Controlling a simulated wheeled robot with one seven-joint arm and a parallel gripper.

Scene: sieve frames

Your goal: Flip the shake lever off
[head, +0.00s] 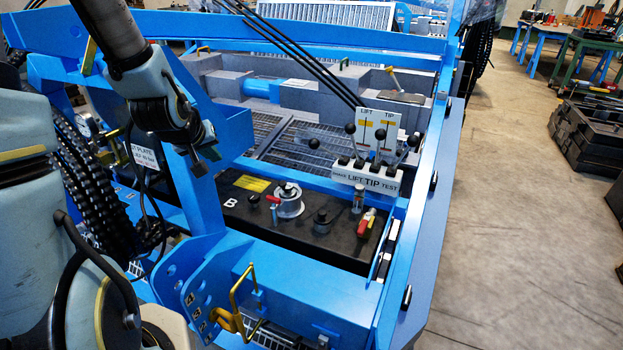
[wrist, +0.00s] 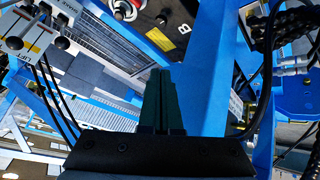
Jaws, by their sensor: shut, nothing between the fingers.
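The lever bank (head: 366,180) is a white block at the right of the blue frame, lettered SHAKE, LIFT, TIP and TEST. Several levers with round black knobs rise from it. The leftmost, above the word SHAKE, is the shake lever (head: 314,143), leaning left. The bank also shows at the upper left of the wrist view (wrist: 22,32), where one black knob (wrist: 62,43) stands out from it. My gripper (head: 201,168) is shut and empty, left of the lever bank and apart from it. Its closed dark fingers show in the wrist view (wrist: 161,73).
A black panel (head: 255,215) marked B, with a red-handled valve (head: 288,200), lies below and left of the levers. A blue beam (head: 208,200) stands close by my gripper. Black hoses (head: 310,60) run down behind the lever bank. Open floor (head: 500,200) lies to the right.

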